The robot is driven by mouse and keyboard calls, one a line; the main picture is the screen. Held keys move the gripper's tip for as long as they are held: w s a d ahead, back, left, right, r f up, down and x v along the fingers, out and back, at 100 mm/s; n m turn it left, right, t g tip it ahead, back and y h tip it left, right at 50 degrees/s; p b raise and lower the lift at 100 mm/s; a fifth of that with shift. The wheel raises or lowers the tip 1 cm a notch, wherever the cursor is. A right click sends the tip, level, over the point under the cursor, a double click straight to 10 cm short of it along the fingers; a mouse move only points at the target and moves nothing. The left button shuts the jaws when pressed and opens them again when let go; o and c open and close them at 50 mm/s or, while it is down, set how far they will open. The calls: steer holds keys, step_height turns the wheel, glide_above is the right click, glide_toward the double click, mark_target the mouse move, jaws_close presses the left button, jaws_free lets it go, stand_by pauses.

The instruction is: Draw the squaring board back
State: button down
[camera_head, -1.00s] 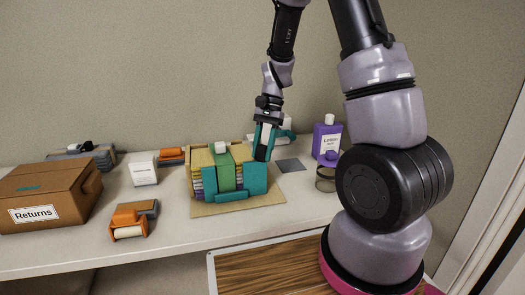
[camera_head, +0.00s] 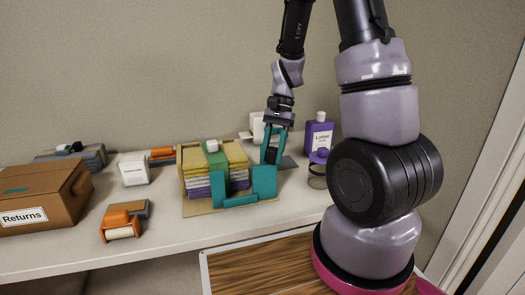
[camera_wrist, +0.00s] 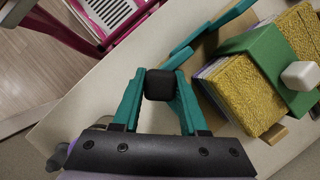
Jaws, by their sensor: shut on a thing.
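The squaring board (camera_head: 264,181) is a teal upright plate with a notch, standing in front of the towel stack (camera_head: 236,155) on its tan base (camera_head: 200,208). The stack has yellow, white and purple layers. It also shows in the wrist view (camera_wrist: 240,62), with the teal board (camera_wrist: 205,32) beside it. My gripper (camera_head: 271,152) has teal fingers shut on a black knob, at the board's right end. In the wrist view the black knob (camera_wrist: 159,84) sits between the fingertips. How the knob joins the board is hidden.
A green strap (camera_head: 217,175) with a white knob (camera_head: 212,146) lies over the stack. A purple lotion bottle (camera_head: 318,138) and a small jar (camera_head: 317,176) stand at right. An orange roller (camera_head: 122,224), a white box (camera_head: 134,171) and a Returns carton (camera_head: 38,197) are at left.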

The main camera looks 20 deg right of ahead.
steer(key=shift+c, duration=2.2)
jaws_free()
steer(key=shift+s+d, duration=0.15)
steer(key=shift+d, duration=0.05)
steer(key=v, duration=1)
steer(key=shift+r, duration=0.4)
steer(key=shift+d, duration=0.1)
steer(key=s+a+r+n+t+h, duration=0.1)
steer(key=s+r+n+t, duration=0.3)
steer(key=s+r+t, duration=0.6)
step_height(320, 180, up, 6)
steer(key=shift+s+a+r+n, duration=0.2)
steer(key=shift+s+a+n, duration=0.2)
steer(key=shift+s, duration=0.75)
